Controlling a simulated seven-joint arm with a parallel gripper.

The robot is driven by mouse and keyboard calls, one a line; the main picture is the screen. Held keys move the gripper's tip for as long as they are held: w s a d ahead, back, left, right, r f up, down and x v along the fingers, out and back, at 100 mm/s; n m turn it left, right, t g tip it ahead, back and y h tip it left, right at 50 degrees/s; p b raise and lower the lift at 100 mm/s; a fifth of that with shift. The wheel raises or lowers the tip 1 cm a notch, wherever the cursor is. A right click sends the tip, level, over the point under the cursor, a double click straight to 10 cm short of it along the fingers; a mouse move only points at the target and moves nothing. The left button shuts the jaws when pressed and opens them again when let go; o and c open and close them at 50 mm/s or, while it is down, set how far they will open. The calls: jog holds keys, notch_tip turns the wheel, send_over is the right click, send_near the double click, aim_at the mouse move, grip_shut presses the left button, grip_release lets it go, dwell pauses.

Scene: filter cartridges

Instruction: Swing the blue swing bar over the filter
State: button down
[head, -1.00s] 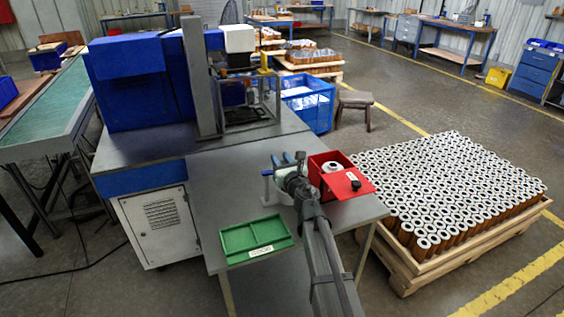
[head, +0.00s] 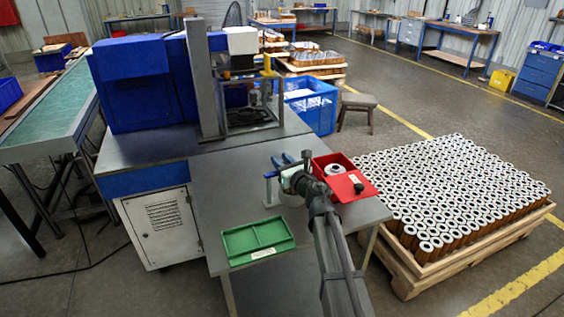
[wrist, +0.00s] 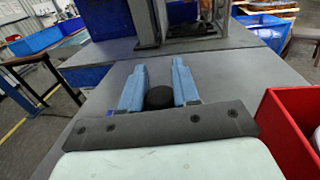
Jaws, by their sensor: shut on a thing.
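My gripper (head: 293,161) is above the grey bench, left of the red box. In the wrist view its two blue fingers (wrist: 158,68) point away, with a round black knob (wrist: 160,97) between them; they are shut on it. The blue swing bar (head: 269,174) shows only as a small blue piece at the top of a pale post, left of my gripper. The rest of the bar is hidden behind my gripper and wrist. A pale round part (head: 287,186) shows beside the post, partly covered by my arm; I cannot tell whether it is the filter.
The red box (head: 349,188) with a pale ring-shaped part stands close right of my gripper. A green tray (head: 240,238) lies at the bench's front left. A blue machine (head: 132,85) stands behind. A pallet of cartridges (head: 450,190) is on the floor at right.

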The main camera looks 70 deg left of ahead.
jog(key=c, duration=0.9)
grip_release()
jog(key=shift+o, duration=0.2)
jog(key=shift+d, duration=0.15)
jog(key=w+d, duration=0.2)
jog(key=d, duration=1.1)
jog(key=shift+d, duration=0.2)
